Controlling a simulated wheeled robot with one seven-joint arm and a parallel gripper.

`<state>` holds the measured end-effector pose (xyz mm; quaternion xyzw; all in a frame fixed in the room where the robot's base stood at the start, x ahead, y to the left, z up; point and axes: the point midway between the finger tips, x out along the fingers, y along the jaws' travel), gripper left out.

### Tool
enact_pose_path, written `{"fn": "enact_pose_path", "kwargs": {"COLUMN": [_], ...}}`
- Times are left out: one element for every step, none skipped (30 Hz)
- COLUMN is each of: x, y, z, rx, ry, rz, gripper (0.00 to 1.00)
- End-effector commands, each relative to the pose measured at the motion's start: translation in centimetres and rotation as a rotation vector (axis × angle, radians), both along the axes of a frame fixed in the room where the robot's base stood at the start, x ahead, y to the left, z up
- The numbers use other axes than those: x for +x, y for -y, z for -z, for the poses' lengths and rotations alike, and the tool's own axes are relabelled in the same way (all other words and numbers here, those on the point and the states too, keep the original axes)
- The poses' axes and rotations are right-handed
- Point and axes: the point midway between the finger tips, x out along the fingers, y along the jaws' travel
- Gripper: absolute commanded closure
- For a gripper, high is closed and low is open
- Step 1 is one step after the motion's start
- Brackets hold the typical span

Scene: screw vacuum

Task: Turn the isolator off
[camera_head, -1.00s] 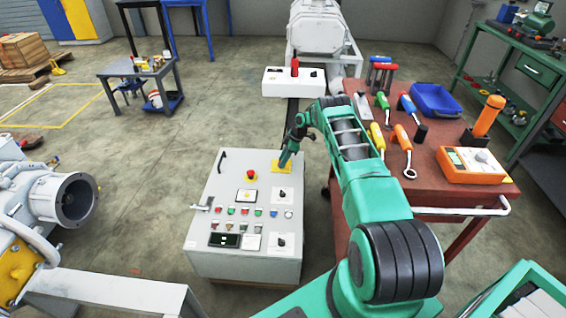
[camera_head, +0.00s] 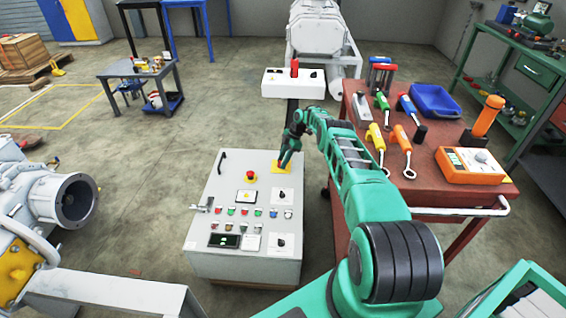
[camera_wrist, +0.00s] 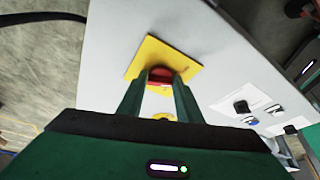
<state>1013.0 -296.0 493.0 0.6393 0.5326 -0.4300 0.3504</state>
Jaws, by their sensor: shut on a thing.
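The isolator shows in the wrist view as a red knob (camera_wrist: 162,74) on a square yellow plate (camera_wrist: 183,58). In the head view its yellow plate (camera_head: 280,168) is at the upper right of the grey control cabinet's sloping top, and the knob is hidden by my gripper. My gripper (camera_head: 285,163) reaches down onto it from above. In the wrist view my gripper (camera_wrist: 160,82) has one finger on each side of the red knob and is shut on it. The knob's exact angle is hard to tell.
The cabinet (camera_head: 235,220) also bears a red emergency button (camera_head: 251,177), several small buttons and two black rotary switches. A red tool cart (camera_head: 440,190) with tools stands close to the right of my arm. A white box (camera_head: 293,85) stands on a post behind.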

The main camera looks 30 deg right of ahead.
Motion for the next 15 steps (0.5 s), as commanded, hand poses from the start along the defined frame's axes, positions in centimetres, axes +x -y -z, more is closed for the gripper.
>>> {"fn": "enact_pose_path", "kwargs": {"x": [0.58,0.58,0.59,0.60,0.61,0.62,0.62,0.61,0.58,0.55,0.51,0.48,0.45,0.43,0.40], "y": [0.47,0.46,0.46,0.46,0.46,0.46,0.46,0.44,0.41,0.37,0.34,0.29,0.26,0.23,0.21], "z": [-0.39,-0.39,-0.40,-0.42,-0.42,-0.44,-0.45,-0.45,-0.44,-0.41,-0.38,-0.34,-0.33,-0.30,-0.29], "rx": [-0.007,-0.007,-0.007,-0.007,-0.007,-0.008,-0.007,-0.007,-0.007,-0.006,-0.006,-0.006,-0.004,-0.004,-0.004], "ry": [0.017,0.017,0.017,0.017,0.017,0.018,0.017,0.017,0.016,0.016,0.014,0.013,0.012,0.012,0.011], "rz": [0.012,0.012,0.012,0.012,0.012,0.012,0.012,0.012,0.010,0.010,0.009,0.008,0.008,0.007,0.007], "gripper": [0.90,0.90,0.90,0.90,0.90,0.66,0.58,0.51,0.50,0.50,0.50,0.50,0.50,0.50,0.50]}}
